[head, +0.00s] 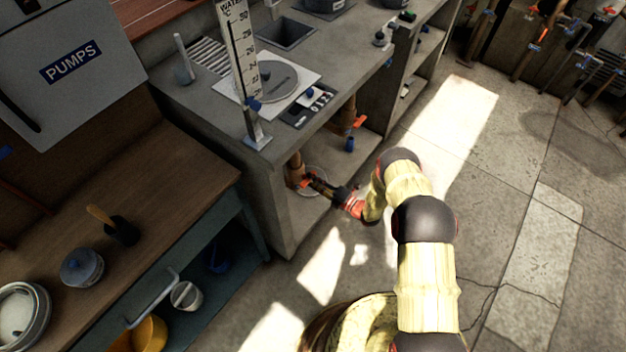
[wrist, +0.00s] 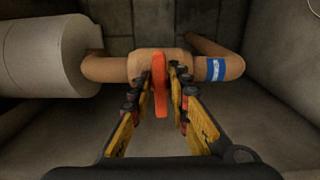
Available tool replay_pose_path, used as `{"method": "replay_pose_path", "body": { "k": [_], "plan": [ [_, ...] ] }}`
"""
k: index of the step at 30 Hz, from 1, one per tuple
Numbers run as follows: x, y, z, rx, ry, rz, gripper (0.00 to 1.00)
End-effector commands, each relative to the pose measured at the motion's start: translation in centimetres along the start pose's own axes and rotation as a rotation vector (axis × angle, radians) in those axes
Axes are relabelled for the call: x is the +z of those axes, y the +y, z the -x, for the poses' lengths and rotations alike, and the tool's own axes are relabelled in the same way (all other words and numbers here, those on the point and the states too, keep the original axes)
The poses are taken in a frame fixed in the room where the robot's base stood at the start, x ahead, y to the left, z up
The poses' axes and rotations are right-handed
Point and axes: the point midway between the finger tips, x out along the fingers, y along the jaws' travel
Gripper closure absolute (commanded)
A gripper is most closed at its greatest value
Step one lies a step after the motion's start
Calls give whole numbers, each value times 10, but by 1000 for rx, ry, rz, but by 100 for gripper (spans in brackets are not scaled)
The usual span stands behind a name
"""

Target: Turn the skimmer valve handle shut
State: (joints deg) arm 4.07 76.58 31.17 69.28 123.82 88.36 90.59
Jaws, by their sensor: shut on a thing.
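The skimmer valve handle is a flat orange-red lever (wrist: 160,84) on a tan pipe in the wrist view. It points toward the camera, between the fingers of my gripper (wrist: 158,92). The gripper is shut on the lever, with a finger on each side. In the head view my gripper (head: 312,182) reaches into the lower opening of the concrete counter, where the handle is small and partly hidden. The tan pipe (wrist: 105,68) runs across behind the handle and bends away at the right, where it carries a blue label (wrist: 215,69).
A grey-white cylinder (wrist: 40,57) stands left of the valve. Concrete walls enclose the space closely. In the head view, another orange handle (head: 359,121) sits farther right in the counter. A wooden bench (head: 140,190) stands at left; the paved floor (head: 510,200) at right is open.

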Motion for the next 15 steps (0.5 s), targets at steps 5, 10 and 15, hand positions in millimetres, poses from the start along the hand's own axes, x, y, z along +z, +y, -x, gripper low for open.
{"method": "replay_pose_path", "body": {
  "k": [5, 10, 15],
  "plan": [
    [1, -1, 0, -1, -2, -37, 100],
    [1, -1, 0, -2, -3, -48, 100],
    [1, -1, 0, -2, -3, -49, 100]
  ]
}}
